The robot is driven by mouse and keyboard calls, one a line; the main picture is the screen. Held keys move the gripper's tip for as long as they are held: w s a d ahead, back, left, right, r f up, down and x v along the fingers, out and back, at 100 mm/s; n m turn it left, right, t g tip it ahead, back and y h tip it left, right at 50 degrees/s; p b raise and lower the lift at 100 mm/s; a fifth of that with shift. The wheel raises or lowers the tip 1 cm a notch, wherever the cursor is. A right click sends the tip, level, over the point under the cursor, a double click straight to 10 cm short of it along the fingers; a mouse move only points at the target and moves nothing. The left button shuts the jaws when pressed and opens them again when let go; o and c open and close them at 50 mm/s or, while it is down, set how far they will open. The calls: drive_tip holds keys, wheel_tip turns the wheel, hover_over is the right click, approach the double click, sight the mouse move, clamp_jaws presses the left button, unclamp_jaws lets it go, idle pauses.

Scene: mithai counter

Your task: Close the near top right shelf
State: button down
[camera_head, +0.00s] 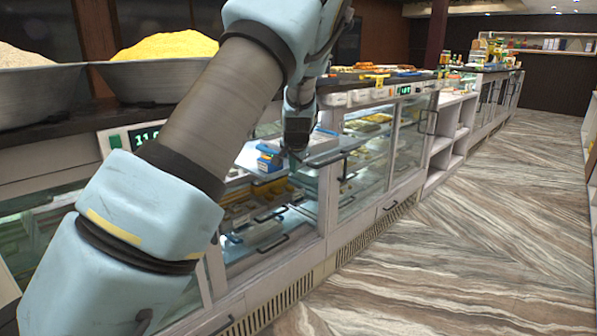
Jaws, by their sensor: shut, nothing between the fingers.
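The near display case (325,215) stands along the left, with glass panels and inner shelves. An upper shelf (318,145) on its right side appears to stick out, with a dark bar handle at its front. A blue box (269,158) sits at its left. My gripper (297,150) is dark and hangs down in front of this upper shelf. Its fingers are shut and empty, small in the picture. I cannot tell whether they touch the shelf.
Lower shelves with trays (262,232) show below. Metal bowls (155,80) of yellow and pale sweets stand on the counter at the left. More glass cases and white open shelving (445,150) run away to the right. The striped floor (470,240) on the right is clear.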

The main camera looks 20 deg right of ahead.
drive_tip(key=w+a+b, duration=0.1)
drive_tip(key=w+a, duration=0.1)
drive_tip(key=w, duration=0.3)
drive_tip(key=w+a, duration=0.2)
drive_tip(key=w, duration=0.3)
drive_tip(key=w+a+b, duration=0.1)
drive_tip(key=w+a, duration=0.2)
drive_tip(key=w, duration=0.1)
drive_tip(key=shift+w+b, duration=0.3)
drive_tip(key=shift+w, duration=0.1)
